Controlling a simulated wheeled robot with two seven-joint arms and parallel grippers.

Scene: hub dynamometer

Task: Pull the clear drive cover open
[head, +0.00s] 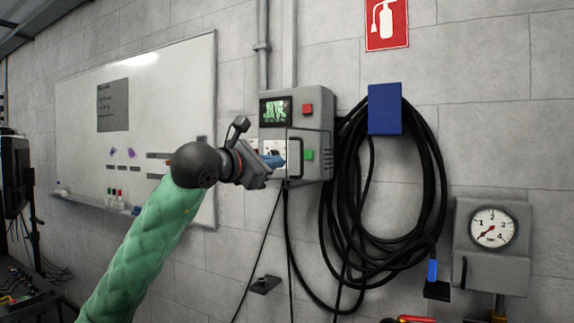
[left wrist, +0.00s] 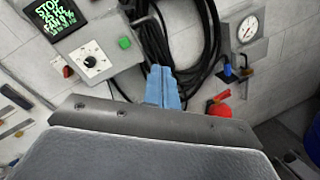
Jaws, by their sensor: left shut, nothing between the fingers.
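The grey drive box (head: 322,115) is fixed to the wall in the middle of the head view. Its front has a lit screen (head: 275,111), a red button (head: 307,109) and a green button (head: 309,155). In the left wrist view the screen (left wrist: 56,17), a black knob on a white plate (left wrist: 93,63) and the green button (left wrist: 124,42) show. I cannot make out the outline of the clear cover for certain. My left gripper (head: 276,160) is shut and empty, its blue fingertips in front of the box's lower front; contact cannot be told. Its fingers (left wrist: 162,84) also show in the left wrist view.
A coiled black hose (head: 433,185) hangs from a blue holder (head: 385,110) right of the box. A gauge unit (head: 491,228) is further right. A whiteboard (head: 140,90) is on the left. Cables hang below the box.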

